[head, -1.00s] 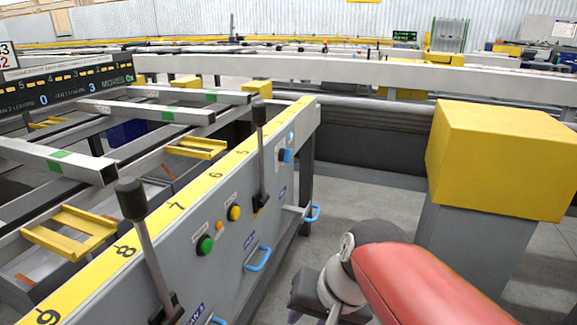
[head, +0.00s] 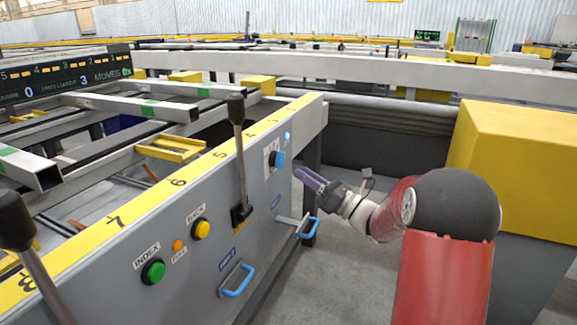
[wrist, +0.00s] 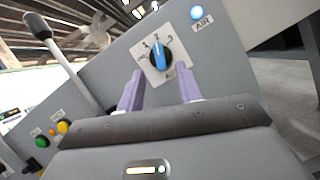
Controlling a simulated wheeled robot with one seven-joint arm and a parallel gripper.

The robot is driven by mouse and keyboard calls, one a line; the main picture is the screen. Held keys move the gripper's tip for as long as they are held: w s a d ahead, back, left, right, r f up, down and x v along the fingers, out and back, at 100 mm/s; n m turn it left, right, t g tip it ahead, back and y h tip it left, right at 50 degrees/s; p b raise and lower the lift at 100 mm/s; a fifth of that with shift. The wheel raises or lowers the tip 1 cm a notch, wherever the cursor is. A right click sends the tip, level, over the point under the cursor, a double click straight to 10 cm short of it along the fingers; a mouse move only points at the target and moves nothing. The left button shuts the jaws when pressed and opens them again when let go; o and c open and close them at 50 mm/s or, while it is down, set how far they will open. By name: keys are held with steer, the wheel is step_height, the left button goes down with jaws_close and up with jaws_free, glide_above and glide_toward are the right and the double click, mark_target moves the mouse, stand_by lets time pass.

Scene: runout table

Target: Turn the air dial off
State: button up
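The air dial is a blue knob (wrist: 159,57) on a white plate with numbers around it, on the grey panel. Its pointer stands nearly upright in the wrist view, close to the 2. In the head view the blue dial (head: 277,159) is at the far end of the panel. A round light (wrist: 197,13) labelled AIR glows blue above right of it. My gripper (wrist: 158,88) is open, its two purple fingers apart and pointing at the dial, one to each side below it. Nothing is between the fingers. In the head view my gripper (head: 308,180) is right of the dial, apart from the panel.
A black-knobbed lever (head: 238,150) stands left of the dial. Green (head: 153,271) and yellow (head: 201,229) buttons are nearer on the panel. Blue handles (head: 238,281) stick out low. A yellow block (head: 520,150) stands right of my arm.

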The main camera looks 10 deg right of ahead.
mark_target(284, 161)
steer(key=x, duration=0.6)
jaws_close()
